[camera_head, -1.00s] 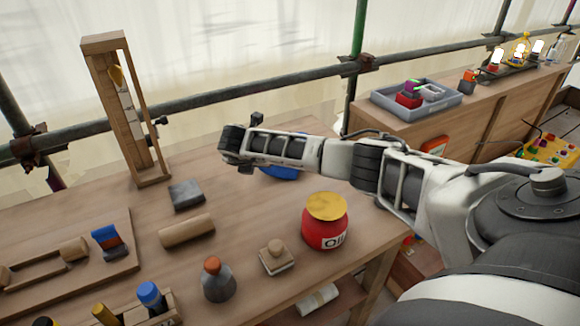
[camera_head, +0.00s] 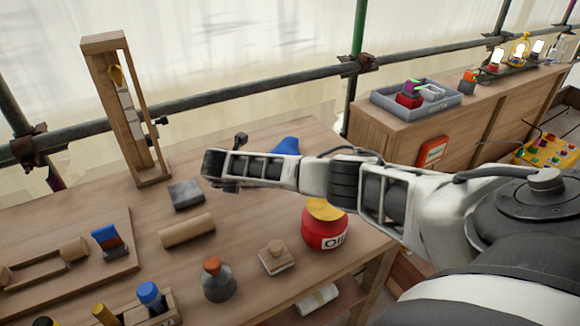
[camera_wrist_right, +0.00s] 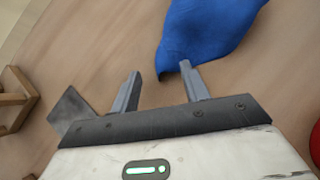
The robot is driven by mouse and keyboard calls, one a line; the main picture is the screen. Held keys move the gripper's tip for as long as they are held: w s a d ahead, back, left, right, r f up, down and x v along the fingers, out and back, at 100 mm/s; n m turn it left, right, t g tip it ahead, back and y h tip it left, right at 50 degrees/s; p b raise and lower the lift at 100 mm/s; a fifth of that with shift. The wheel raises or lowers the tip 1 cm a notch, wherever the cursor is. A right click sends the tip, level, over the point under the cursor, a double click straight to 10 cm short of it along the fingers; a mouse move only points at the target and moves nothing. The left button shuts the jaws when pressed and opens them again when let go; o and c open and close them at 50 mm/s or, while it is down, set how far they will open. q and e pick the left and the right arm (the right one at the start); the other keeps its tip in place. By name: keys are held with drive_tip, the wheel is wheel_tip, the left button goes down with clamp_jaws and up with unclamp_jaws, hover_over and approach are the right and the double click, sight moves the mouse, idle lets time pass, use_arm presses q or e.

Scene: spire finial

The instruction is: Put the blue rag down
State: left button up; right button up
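The blue rag (camera_head: 287,145) lies on the wooden workbench, partly hidden behind my right arm in the head view. In the right wrist view the rag (camera_wrist_right: 205,30) lies spread on the wood beyond the fingertips, with one corner close to the right-hand finger. My right gripper (camera_wrist_right: 160,83) is open, its two fingers well apart with bare wood between them. Whether a finger touches the rag's corner is hard to tell. My left gripper is not in view.
On the workbench (camera_head: 110,200) are a grey block (camera_head: 186,194), a wooden cylinder (camera_head: 187,231), a red oil jar (camera_head: 324,228), a small bottle (camera_head: 218,282) and a tall wooden frame (camera_head: 128,110). A grey tray (camera_head: 440,107) stands on the bench behind.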

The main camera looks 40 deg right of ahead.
drive_tip(key=shift+r, duration=0.1)
drive_tip(key=shift+w+a+r, duration=0.1)
drive_tip(key=shift+a+r, duration=0.1)
drive_tip(key=shift+r, duration=0.35)
drive_tip(key=shift+a+r, duration=0.2)
drive_tip(key=shift+r, duration=0.3)
drive_tip(key=a+r, duration=0.3)
drive_tip(key=r, duration=0.4)
drive_tip(key=shift+w+a+r, duration=0.15)
drive_tip(key=shift+w+r, duration=0.05)
drive_tip(key=shift+r, duration=0.15)
drive_tip(key=shift+c, duration=0.6)
drive_tip(key=c, duration=0.5)
drive_tip(key=shift+d, duration=0.3)
clamp_jaws()
drive_tip(key=d+f, duration=0.1)
drive_tip(key=d, duration=0.3)
drive_tip(key=d+f, duration=0.2)
drive_tip(key=d, duration=0.3)
drive_tip(key=d+f, duration=0.1)
drive_tip(key=d, duration=0.3)
drive_tip(key=shift+s+d+f, duration=0.15)
drive_tip(key=shift+d+f, duration=0.15)
drive_tip(key=shift+f, duration=0.7)
